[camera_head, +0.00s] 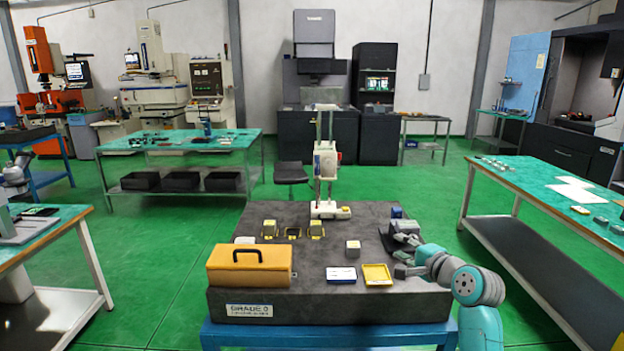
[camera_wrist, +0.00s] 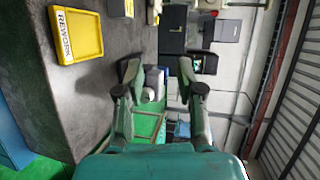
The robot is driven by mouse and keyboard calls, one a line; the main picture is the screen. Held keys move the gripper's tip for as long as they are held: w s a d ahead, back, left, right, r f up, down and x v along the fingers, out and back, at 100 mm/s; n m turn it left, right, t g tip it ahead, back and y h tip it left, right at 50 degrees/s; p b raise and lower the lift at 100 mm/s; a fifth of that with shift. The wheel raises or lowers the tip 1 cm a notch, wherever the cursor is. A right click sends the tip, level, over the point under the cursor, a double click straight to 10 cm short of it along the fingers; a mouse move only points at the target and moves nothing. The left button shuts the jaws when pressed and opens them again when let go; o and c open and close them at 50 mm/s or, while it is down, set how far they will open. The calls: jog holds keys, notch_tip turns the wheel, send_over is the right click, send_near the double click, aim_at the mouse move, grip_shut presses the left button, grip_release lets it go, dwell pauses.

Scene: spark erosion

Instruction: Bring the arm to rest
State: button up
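My gripper (camera_head: 403,257) is above the right edge of the dark granite surface plate (camera_head: 315,305), to the right of the yellow tray. In the wrist view my gripper (camera_wrist: 158,78) has its two fingers spread apart, with nothing held between them. My teal and grey arm reaches in from the lower right and is bent. The yellow tray (camera_head: 377,274) also shows in the wrist view (camera_wrist: 66,52), marked REWORK, to the left of the fingers. Whether the gripper touches anything on the plate is hard to tell.
An orange toolbox (camera_head: 249,278), a blue-rimmed white tray (camera_head: 341,274), a metal cube (camera_head: 353,249) and a tall height gauge (camera_head: 326,165) stand on the plate. Small yellow-and-grey blocks (camera_head: 269,230) sit behind. A green-topped bench (camera_head: 545,190) stands right, with floor between.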

jog(key=s+a+f+n+h, duration=0.2)
jog(key=s+f+n+h, duration=0.15)
jog(key=s+f, duration=2.05)
jog(key=s+f+n+h, duration=0.1)
jog(key=s+f, duration=0.1)
jog(key=s, duration=0.3)
jog(key=s+a+f+n, duration=0.1)
jog(key=s+f, duration=0.2)
jog(key=s, duration=0.3)
jog(key=s+f+n+h, duration=0.1)
jog(key=s+f, duration=0.1)
jog(key=s, duration=0.3)
jog(key=s+r+n, duration=0.4)
jog(key=s+r, duration=0.1)
jog(key=s, duration=0.8)
jog(key=s+a+r+n, duration=0.1)
jog(key=s+r+n, duration=0.2)
jog(key=s, duration=1)
notch_tip(320, 180, up, 3)
jog(key=shift+a+f+n, duration=0.1)
jog(key=shift+a+n, duration=0.15)
jog(key=shift+n, duration=0.1)
